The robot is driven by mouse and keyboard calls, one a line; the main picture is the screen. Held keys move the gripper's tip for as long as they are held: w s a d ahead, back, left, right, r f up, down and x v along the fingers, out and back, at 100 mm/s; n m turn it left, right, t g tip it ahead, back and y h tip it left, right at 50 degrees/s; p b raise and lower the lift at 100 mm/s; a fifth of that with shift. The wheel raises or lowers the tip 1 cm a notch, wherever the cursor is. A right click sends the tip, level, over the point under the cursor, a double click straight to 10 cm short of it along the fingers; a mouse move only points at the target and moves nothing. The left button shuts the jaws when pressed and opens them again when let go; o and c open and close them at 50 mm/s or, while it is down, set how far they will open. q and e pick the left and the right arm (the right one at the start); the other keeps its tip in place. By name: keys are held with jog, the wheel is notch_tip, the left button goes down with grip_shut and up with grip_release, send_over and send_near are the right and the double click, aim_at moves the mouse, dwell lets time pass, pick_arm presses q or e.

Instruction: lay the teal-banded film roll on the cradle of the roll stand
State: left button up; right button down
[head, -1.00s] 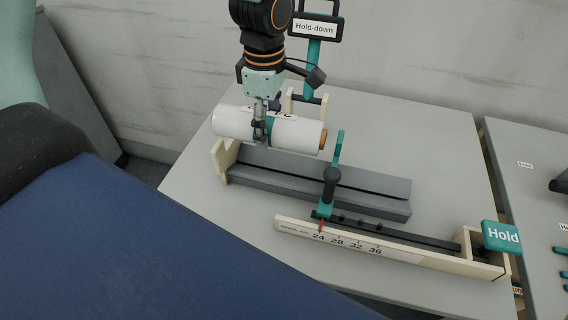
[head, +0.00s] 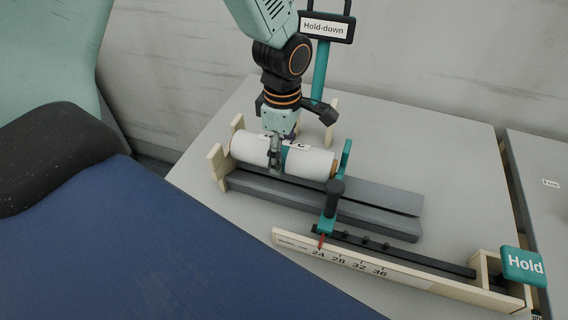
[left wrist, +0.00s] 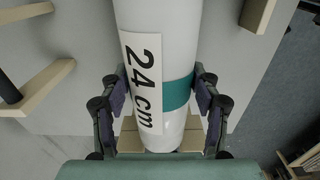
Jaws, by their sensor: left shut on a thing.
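The white film roll (head: 313,163) has a teal band and a wooden core end. My left gripper (head: 275,152) is shut around its middle, at the band, from above. In the left wrist view the roll (left wrist: 160,60) carries a "24 cm" label, and the two fingers of my left gripper (left wrist: 160,98) press on both sides. The roll lies lengthwise over the left part of the grey cradle (head: 385,202) of the roll stand, between the cream end plate (head: 216,167) and the teal stop (head: 328,205). I cannot tell whether it touches the cradle. My right gripper is not in view.
A cream scale rail (head: 345,262) with the red pointer near 24 runs along the front. A "Hold-down" sign (head: 326,28) stands behind, and a "Hold" sign (head: 524,265) is at the right. The grey table (head: 440,150) is clear behind the cradle's right part.

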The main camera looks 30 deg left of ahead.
aim_at(283, 163)
pick_arm(q)
jog(key=shift+a+f, duration=0.1)
jog(key=shift+f, duration=0.2)
jog(key=f, duration=0.3)
jog(key=shift+s+a+b, duration=0.1)
jog(key=shift+s+b, duration=0.1)
jog(key=shift+b, duration=0.15)
jog(key=shift+w, duration=0.25)
jog(key=shift+s+f, duration=0.25)
jog(key=shift+f, duration=0.05)
jog(key=shift+w+f, duration=0.15)
jog(key=shift+f, duration=0.1)
jog(key=o, duration=1.8)
jog(key=shift+c, duration=0.2)
notch_tip(283, 163, up, 13)
jog(key=shift+r+p, duration=0.1)
jog(key=shift+p, duration=1)
